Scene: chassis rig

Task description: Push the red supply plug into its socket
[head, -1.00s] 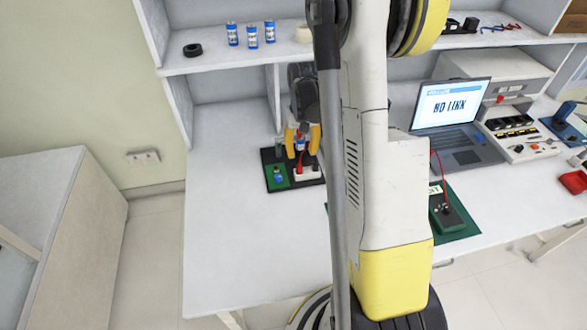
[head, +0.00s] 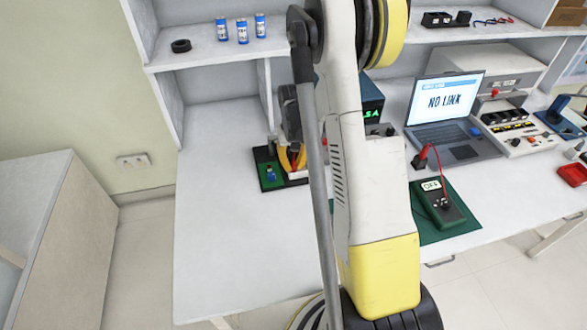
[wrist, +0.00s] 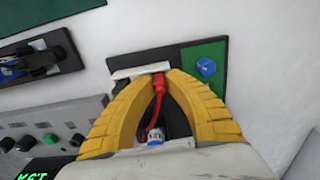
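The red supply plug (wrist: 159,82) shows in the wrist view between my fingertips, with a red lead running back toward the palm. My gripper (wrist: 160,76) has its yellow fingers bowed, with the tips closed on the red plug. The tips are at the edge of a white socket block (wrist: 128,74) on a dark board (wrist: 179,58). How deep the plug sits in it is hidden. In the head view my gripper (head: 293,167) is low over the board, partly hidden by my arm. A small blue-and-white piece (wrist: 155,136) shows between the fingers near the palm.
The board has a green area (wrist: 203,60) with a blue knob (wrist: 206,67). A grey instrument (wrist: 55,125) lies left in the wrist view. A laptop (head: 445,100) reads "NO LINK". A multimeter (head: 437,200) stands right of my arm. The tabletop (head: 225,240) in front is clear.

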